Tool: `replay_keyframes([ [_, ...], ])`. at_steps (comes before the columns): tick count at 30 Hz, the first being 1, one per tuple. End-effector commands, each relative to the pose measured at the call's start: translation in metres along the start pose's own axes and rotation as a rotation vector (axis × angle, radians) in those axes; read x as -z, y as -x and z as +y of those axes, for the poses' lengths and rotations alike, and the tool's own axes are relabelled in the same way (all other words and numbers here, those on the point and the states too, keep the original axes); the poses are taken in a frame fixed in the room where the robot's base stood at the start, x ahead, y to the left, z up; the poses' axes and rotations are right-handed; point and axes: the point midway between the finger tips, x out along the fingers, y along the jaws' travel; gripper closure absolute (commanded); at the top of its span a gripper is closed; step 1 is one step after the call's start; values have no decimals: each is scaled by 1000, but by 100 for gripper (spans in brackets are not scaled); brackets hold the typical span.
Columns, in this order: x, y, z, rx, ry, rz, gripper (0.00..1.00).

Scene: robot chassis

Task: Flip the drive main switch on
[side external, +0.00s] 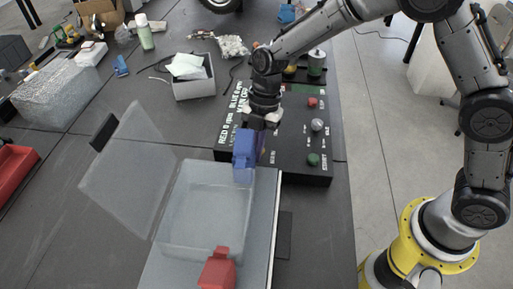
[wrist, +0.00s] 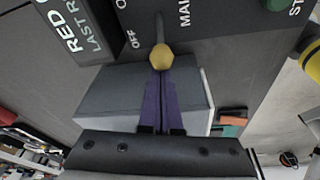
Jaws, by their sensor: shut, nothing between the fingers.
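The drive main switch is a toggle lever with a yellow tip (wrist: 161,58) on the black control panel (side external: 300,172). In the wrist view, "OFF" is printed left of the lever and "MAIN" right of it. My gripper (wrist: 161,78) has its purple fingers shut together with nothing between them. Its fingertips are right at the yellow tip; I cannot tell if they touch it.
The panel also bears a green button (side external: 313,159), a grey knob (side external: 317,124) and a red button (side external: 311,103). A clear lidded box (side external: 205,215) with a red block (side external: 217,268) stands in front.

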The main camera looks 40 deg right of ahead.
Motion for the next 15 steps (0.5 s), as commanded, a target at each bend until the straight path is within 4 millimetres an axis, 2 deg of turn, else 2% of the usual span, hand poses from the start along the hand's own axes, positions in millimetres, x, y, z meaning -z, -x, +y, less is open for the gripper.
replay_keyframes([
  [15,-6,5,2,21,-9,76,100],
])
